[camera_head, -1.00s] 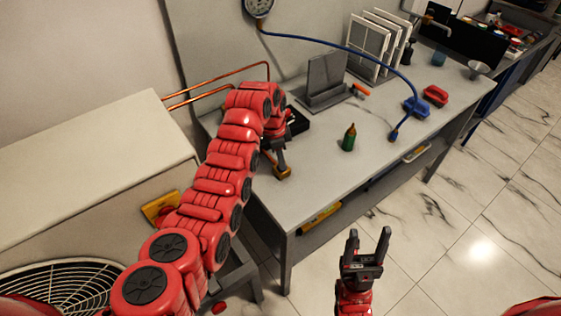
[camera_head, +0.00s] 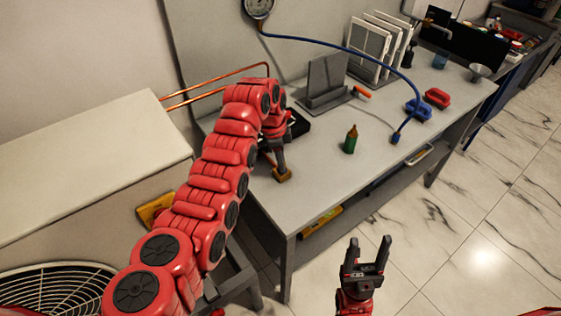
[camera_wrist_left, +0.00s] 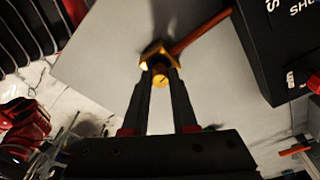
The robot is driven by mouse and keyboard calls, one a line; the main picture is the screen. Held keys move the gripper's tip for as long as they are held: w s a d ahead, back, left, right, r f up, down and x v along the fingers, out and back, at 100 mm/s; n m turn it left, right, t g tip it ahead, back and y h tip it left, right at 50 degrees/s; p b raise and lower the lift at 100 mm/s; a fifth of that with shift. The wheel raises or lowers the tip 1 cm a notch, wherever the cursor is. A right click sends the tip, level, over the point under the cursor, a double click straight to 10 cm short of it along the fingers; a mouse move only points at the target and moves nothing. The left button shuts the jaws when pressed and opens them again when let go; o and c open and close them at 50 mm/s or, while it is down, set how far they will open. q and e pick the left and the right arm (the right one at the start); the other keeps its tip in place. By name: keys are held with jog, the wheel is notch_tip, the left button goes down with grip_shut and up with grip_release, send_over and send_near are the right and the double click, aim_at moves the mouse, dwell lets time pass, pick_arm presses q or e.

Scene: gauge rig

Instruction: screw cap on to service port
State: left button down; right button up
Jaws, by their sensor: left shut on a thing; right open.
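My left gripper (camera_head: 281,163) reaches down to a brass block (camera_head: 284,176) near the left front edge of the workbench. In the left wrist view, the brass block (camera_wrist_left: 154,48) has a copper pipe running to the upper right. The left gripper (camera_wrist_left: 160,72) is shut on a small round brass piece (camera_wrist_left: 159,82), which looks like the cap. It is lined up with the block. I cannot tell whether the cap touches the port, as the fingertips hide the join. My right gripper (camera_head: 367,258) is open and empty, low over the floor in front of the bench.
On the workbench (camera_head: 320,190) stand a green bottle with an orange tip (camera_head: 350,141), a grey stand (camera_head: 325,85), a blue hose fitting (camera_head: 418,109) and a red container (camera_head: 437,97). A black box (camera_wrist_left: 285,45) lies close to the left gripper. A pressure gauge (camera_head: 258,7) hangs above.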

pick_arm(q)
jog(key=shift+s+d+f+m+g+b, duration=0.15)
jog(key=shift+f+m+g+b, duration=0.05)
jog(key=shift+m+b, duration=0.8)
jog(key=shift+s+d+f+m+g+b, duration=0.15)
jog(key=shift+m+g+b, duration=0.05)
jog(key=shift+m+b, duration=0.75)
jog(key=shift+m, duration=0.55)
jog(key=shift+r, duration=0.1)
jog(key=c, duration=1)
grip_release()
jog(key=shift+a, duration=0.1)
jog(key=shift+o, duration=0.4)
jog(key=shift+s+r, duration=0.1)
jog(key=shift+r, duration=0.15)
jog(key=shift+w+a, duration=0.1)
jog(key=shift+w, duration=0.15)
